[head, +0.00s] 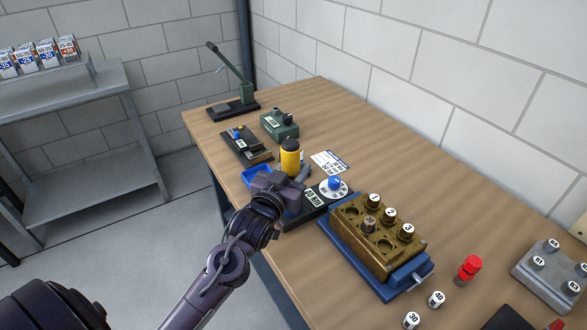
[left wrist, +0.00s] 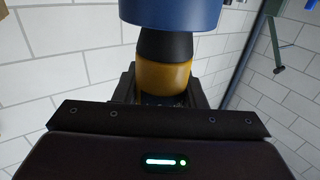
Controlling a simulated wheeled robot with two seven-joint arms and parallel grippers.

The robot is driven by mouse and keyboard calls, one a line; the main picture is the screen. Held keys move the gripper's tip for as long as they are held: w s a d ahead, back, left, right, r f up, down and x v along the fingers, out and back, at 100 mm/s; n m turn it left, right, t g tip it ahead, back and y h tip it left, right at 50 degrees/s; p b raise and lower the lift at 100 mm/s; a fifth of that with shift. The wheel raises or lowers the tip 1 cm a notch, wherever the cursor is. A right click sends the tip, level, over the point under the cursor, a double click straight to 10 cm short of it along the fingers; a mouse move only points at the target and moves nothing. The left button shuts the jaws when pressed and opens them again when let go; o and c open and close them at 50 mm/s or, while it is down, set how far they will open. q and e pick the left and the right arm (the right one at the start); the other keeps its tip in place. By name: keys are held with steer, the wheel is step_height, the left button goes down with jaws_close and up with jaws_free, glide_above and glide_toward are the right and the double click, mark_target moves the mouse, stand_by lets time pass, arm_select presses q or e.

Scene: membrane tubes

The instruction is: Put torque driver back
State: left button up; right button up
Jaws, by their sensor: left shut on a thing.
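The torque driver (head: 290,160), yellow with a black end on top, stands about upright at my left gripper (head: 277,186) in the head view. The gripper is shut on it, over the near side of the table. In the left wrist view the driver's yellow part (left wrist: 163,78) shows between the jaws, with a black collar and a blue cylinder (left wrist: 170,12) beyond it. The gripper hides the driver's lower end in the head view. A black stand (head: 300,219) with a label and a white dial with a blue knob (head: 335,184) is just right of the gripper. My right gripper is out of view.
A blue tray (head: 257,181) lies left of the gripper. A brass block on a blue base (head: 376,262) with numbered caps stands at right. A green box (head: 280,126) and a lever press (head: 245,92) stand farther back. Bare tabletop lies along the wall.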

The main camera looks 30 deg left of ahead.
arm_select(q)
steer(key=shift+r, duration=0.1)
steer(key=o, duration=1.1)
steer(key=shift+f, duration=0.2)
steer(key=shift+r, duration=0.2)
steer(key=shift+s+f, duration=0.15)
steer(key=shift+s, duration=0.2)
steer(key=shift+s+d+b, duration=0.2)
steer(key=shift+s+b, duration=0.4)
steer(key=shift+s, duration=2.25)
steer(key=shift+s+d+b, duration=0.15)
steer(key=shift+s+b, duration=0.45)
steer(key=shift+s, duration=2.2)
